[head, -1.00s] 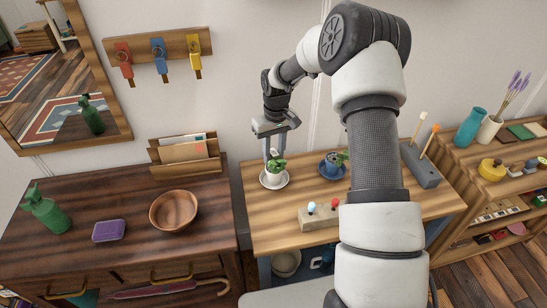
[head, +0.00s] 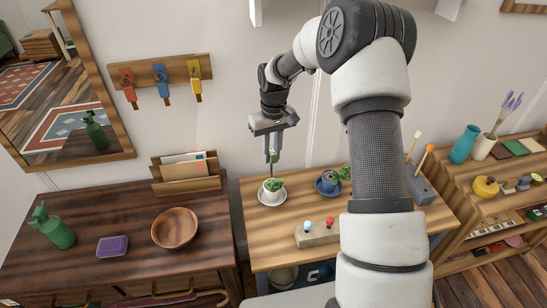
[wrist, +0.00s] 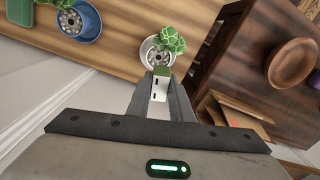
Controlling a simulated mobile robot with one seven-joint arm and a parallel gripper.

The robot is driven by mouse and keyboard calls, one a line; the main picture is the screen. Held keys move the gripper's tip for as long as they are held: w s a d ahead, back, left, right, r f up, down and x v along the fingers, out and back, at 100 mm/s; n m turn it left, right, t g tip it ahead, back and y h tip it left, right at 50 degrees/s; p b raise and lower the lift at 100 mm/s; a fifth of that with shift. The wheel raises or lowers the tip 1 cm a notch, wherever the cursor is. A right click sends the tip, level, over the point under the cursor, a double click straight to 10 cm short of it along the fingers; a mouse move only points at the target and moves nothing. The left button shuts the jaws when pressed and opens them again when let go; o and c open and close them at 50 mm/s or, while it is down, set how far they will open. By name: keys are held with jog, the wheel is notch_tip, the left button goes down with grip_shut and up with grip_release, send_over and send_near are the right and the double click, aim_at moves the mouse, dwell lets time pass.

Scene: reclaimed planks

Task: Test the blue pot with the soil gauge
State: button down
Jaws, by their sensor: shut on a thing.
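My gripper (head: 272,157) is shut on the soil gauge (wrist: 160,88), a small white and green block held between the fingertips. In the head view a thin dark probe runs down from it towards the white pot (head: 267,197). I cannot tell whether the probe's tip touches the soil. The white pot holds a green rosette plant and stands on a pale saucer; it also shows in the wrist view (wrist: 150,55). The blue pot (head: 324,188) with a leafy plant stands to its right, partly hidden by my arm. In the wrist view the blue pot (wrist: 91,30) is at upper left.
A wooden block (head: 316,237) with light-blue and red knobs lies in front of the pots. A grey holder (head: 420,186) with tipped sticks is at right. A dark desk at left bears a wooden bowl (head: 175,228) and a letter rack (head: 186,184).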

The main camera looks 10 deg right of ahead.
jog(key=shift+r+p, duration=2)
jog(key=shift+r, duration=1.8)
jog(key=shift+f, duration=0.1)
